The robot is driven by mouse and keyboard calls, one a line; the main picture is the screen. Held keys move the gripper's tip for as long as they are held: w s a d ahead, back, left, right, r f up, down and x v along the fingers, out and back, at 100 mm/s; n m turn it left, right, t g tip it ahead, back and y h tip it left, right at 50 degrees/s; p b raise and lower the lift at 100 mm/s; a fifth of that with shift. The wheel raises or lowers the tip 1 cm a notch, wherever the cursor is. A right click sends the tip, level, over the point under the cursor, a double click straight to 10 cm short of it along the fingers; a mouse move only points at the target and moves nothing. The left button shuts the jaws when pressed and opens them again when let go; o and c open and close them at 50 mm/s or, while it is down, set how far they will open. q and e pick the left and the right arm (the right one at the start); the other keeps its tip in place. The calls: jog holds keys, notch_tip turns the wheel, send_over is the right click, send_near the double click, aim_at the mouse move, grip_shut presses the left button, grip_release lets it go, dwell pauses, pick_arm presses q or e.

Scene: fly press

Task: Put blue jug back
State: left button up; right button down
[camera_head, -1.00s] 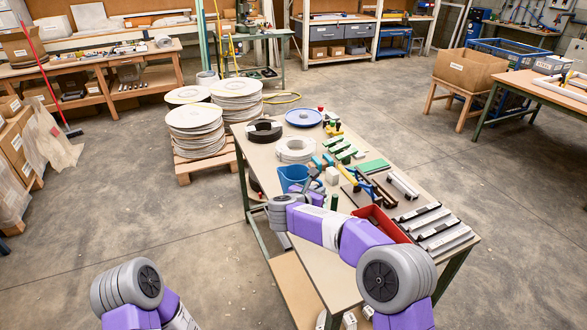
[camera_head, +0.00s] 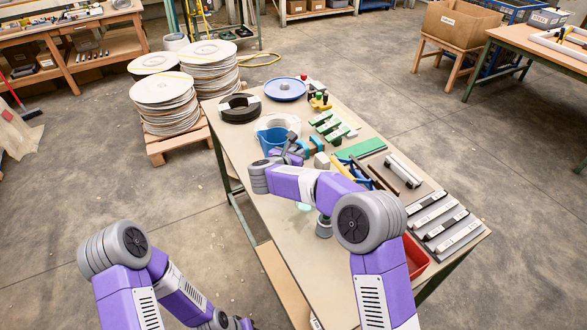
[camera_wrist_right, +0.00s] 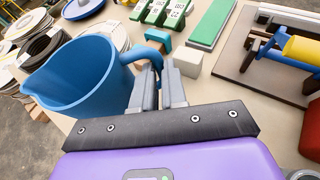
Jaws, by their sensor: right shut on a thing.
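The blue jug (camera_head: 272,138) is at the left side of the workbench in the head view, in front of the white ring. It fills the left of the right wrist view (camera_wrist_right: 85,75), with its open mouth facing up and left. My right gripper (camera_wrist_right: 155,85) is shut on the jug's handle at the right of its body. In the head view this gripper (camera_head: 292,154) is small and partly hidden by my own wrist. I cannot tell whether the jug's base touches the bench. My left arm is at the lower left, and its gripper is mostly cut off by the bottom edge.
The workbench (camera_head: 240,160) also holds a white ring (camera_head: 277,122), a black coil (camera_head: 239,108), a blue plate (camera_head: 285,89), green blocks (camera_head: 333,126), a white cube (camera_head: 321,160) and a red tray (camera_head: 415,257). Stacked discs (camera_head: 165,103) stand on a pallet left of it.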

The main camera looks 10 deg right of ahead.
notch_tip(320, 180, down, 6)
jog(key=shift+w+r+b, duration=0.1)
jog(key=shift+b, duration=0.65)
jog(key=shift+r, duration=0.1)
jog(key=shift+f, duration=0.2)
jog(key=c, duration=1.2)
grip_release()
jog(key=shift+o, duration=0.2)
jog(key=shift+r, duration=0.2)
jog(key=p+v, duration=0.2)
jog(key=v, duration=1)
